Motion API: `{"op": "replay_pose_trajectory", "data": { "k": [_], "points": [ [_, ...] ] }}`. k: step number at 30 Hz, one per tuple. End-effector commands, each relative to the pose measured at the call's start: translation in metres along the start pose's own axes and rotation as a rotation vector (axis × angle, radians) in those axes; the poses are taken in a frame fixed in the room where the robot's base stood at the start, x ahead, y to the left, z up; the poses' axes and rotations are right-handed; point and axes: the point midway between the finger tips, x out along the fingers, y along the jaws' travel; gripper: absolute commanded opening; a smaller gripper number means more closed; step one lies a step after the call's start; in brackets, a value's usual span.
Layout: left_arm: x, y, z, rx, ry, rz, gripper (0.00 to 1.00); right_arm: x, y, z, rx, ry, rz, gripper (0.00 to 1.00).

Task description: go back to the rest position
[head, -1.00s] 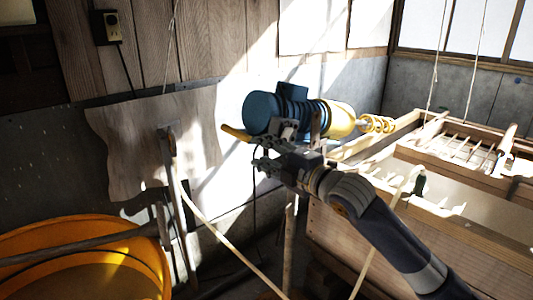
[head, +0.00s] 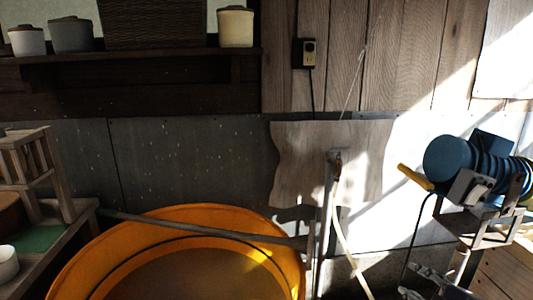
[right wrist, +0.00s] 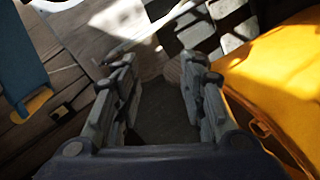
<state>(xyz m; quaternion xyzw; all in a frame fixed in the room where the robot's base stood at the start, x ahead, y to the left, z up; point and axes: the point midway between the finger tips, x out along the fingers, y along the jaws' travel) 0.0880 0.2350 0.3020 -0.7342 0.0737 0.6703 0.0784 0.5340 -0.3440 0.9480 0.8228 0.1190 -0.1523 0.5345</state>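My right gripper (head: 432,284) shows at the bottom right of the head view, below the blue motor unit and apart from it. In the right wrist view its two fingers (right wrist: 160,80) stand wide apart with nothing between them. The blue motor unit (head: 455,160) with a yellow handle (head: 414,177) stands at the right by the wall. My left gripper is not in view.
A big orange tub (head: 285,262) stands at the bottom centre, with a grey pole (head: 200,228) across it. It also shows close to the gripper in the right wrist view (right wrist: 280,85). A wooden stand (head: 30,165) is at the left. A shelf (head: 130,57) holds pots above.

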Motion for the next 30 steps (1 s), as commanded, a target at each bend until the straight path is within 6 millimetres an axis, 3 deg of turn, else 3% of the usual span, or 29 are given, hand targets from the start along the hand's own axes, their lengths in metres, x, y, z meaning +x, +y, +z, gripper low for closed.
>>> {"op": "replay_pose_trajectory", "data": {
  "k": [1, 6, 12, 19, 26, 30],
  "points": [
    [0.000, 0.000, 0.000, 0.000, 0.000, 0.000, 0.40, -0.002, -0.044, 0.003, 0.091, -0.039, -0.079, 0.38],
    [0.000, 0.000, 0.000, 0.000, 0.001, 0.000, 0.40, -0.032, -0.167, 0.009, 0.393, -0.224, -0.296, 0.38],
    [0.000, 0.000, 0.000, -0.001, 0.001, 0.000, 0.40, -0.087, -0.266, 0.004, 0.686, -0.459, -0.458, 0.38],
    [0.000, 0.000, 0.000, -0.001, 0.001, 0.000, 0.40, -0.157, -0.340, -0.013, 0.962, -0.738, -0.561, 0.38],
    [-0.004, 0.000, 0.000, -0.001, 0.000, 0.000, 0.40, -0.118, -0.383, 0.010, 0.942, -0.752, -0.570, 0.38],
    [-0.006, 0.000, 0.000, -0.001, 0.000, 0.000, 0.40, -0.098, -0.420, 0.026, 0.935, -0.767, -0.584, 0.38]
  ]
}}
